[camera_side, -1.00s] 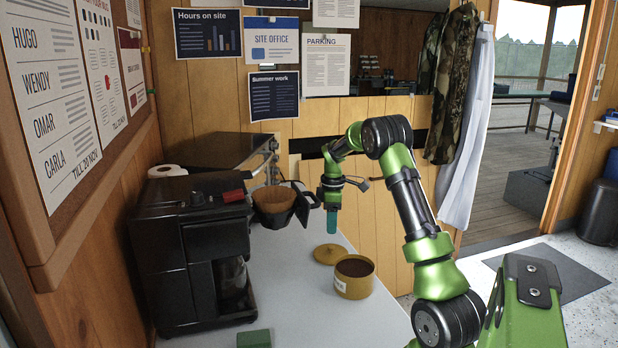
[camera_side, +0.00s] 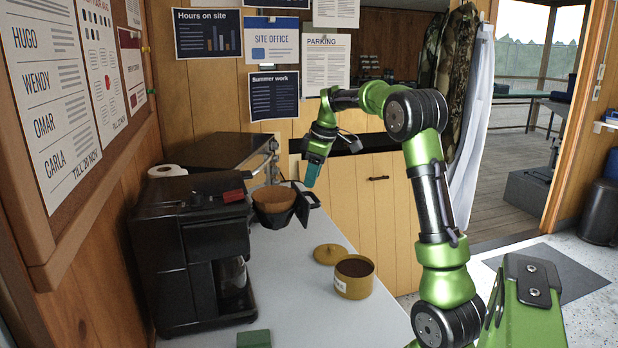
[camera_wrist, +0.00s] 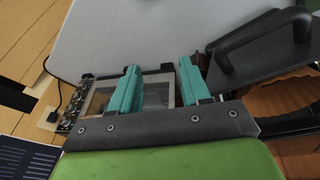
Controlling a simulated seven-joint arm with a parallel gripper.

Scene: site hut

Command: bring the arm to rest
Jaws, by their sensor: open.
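My green arm is raised over the counter (camera_side: 300,255) in the side view. My gripper (camera_side: 312,172) has teal fingers that point down, above and just right of the black filter holder (camera_side: 274,215). In the wrist view the two teal fingers of my gripper (camera_wrist: 158,82) stand apart with nothing held between them. The filter holder's black handle (camera_wrist: 262,38) shows to the right of the fingers, and the brown paper filter (camera_wrist: 278,98) is at the right edge.
The black coffee maker (camera_side: 192,255) stands at left. An open yellow tin (camera_side: 353,288) of dark grounds and its lid (camera_side: 328,254) sit on the counter, with a green block (camera_side: 254,339) at the front. A small oven (camera_side: 222,150) stands behind. The air above the tin is clear.

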